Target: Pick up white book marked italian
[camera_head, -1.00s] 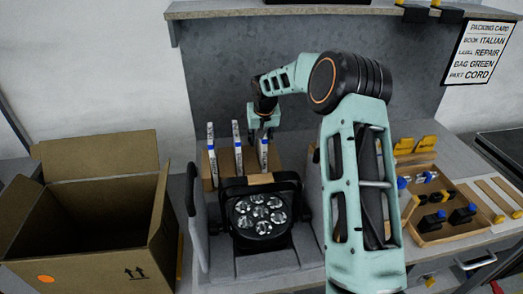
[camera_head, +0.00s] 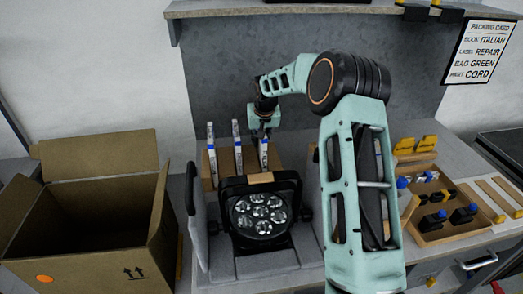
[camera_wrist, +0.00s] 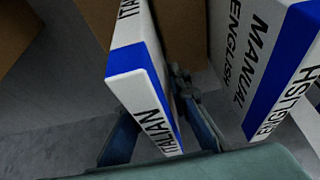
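The white book marked ITALIAN (camera_wrist: 138,90), with a blue band, stands upright in the middle of the wrist view. In the head view I take it to be the rightmost of three thin white books (camera_head: 263,154), directly below my gripper (camera_head: 263,126). My gripper (camera_wrist: 160,132) has one finger on each side of the book in the wrist view. The fingers look spread, with a gap at the right finger; the left fingertip is partly hidden behind the book. A white and blue book marked MANUAL ENGLISH (camera_wrist: 262,60) stands to the right.
Two similar books (camera_head: 237,148) stand left of it among brown dividers. A black par light (camera_head: 258,214) sits in front of them in a grey foam case. An open cardboard box (camera_head: 85,240) is at left. A wooden tray (camera_head: 440,232) with small parts is at right. A packing card (camera_head: 482,52) hangs above.

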